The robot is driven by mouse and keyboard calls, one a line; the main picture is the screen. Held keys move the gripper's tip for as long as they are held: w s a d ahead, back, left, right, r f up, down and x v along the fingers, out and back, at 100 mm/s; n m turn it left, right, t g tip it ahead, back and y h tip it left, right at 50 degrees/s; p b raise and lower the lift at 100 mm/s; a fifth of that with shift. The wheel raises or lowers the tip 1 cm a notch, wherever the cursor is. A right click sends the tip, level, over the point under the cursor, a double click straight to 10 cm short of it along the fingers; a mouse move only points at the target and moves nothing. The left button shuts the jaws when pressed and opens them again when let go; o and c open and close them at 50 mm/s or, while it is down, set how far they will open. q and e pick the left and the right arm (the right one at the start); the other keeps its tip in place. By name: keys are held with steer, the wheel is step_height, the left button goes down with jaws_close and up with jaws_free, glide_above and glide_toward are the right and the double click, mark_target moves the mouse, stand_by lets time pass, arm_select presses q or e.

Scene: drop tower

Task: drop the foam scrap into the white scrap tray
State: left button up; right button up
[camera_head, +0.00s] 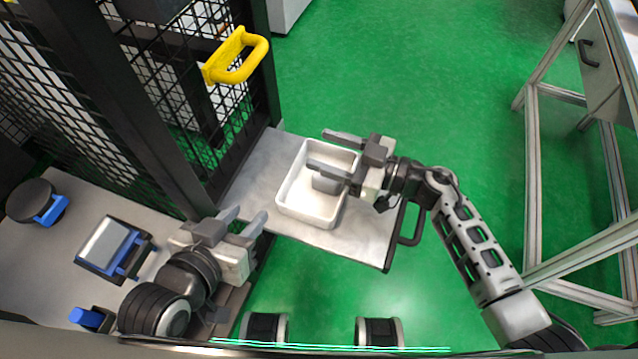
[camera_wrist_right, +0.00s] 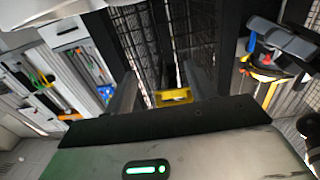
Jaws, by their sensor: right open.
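The white scrap tray (camera_head: 287,205) sits on a pale shelf at the centre of the head view. A small grey block that looks like the foam scrap (camera_head: 324,186) is inside the tray, partly hidden by a finger; I cannot tell if it rests on the tray floor. My right gripper (camera_head: 320,150) is over the tray's far right part, fingers apart. In the right wrist view its fingers (camera_wrist_right: 160,92) are apart with nothing held between them. My left gripper (camera_head: 243,220) is at lower left, near the shelf's front left corner, fingers apart and empty.
The pale shelf (camera_head: 255,180) has a dark handle (camera_head: 411,228) at its right. A black mesh frame with a yellow handle (camera_head: 240,56) stands at the left. A bench holds a blue-and-grey device (camera_head: 106,245). Green floor is clear behind; a metal-framed table stands right.

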arm_select(q)
steer(key=shift+w+r+p, duration=0.15)
steer(key=shift+r+p, duration=0.05)
steer(key=shift+p, duration=0.3)
arm_select(e)
steer(key=v, duration=1.6)
step_height(320, 180, up, 7)
steer(key=w+m+t+h+p, duration=0.1)
steer(key=m+t+h+p, duration=0.4)
steer(key=m+t+h, duration=0.4)
arm_select(q)
steer(key=r+p, duration=0.1)
steer(key=p, duration=0.1)
steer(key=r+g+p, duration=0.1)
steer(key=r, duration=0.1)
steer(key=shift+a+r+p, duration=0.15)
steer(key=shift+a+p, duration=0.25)
arm_select(e)
steer(key=s+a+f+m+g+h, duration=0.1)
steer(key=s+f+m+g+h, duration=0.1)
steer(key=s, duration=0.7)
steer(key=f+g+h, duration=0.1)
steer(key=g+h, duration=0.1)
steer(key=shift+a+m+g+h, duration=0.25)
steer(key=shift+m+g+h, duration=0.05)
steer(key=shift+m, duration=0.1)
arm_select(q)
steer(key=shift+s+y, duration=0.2)
steer(key=shift+y, duration=0.1)
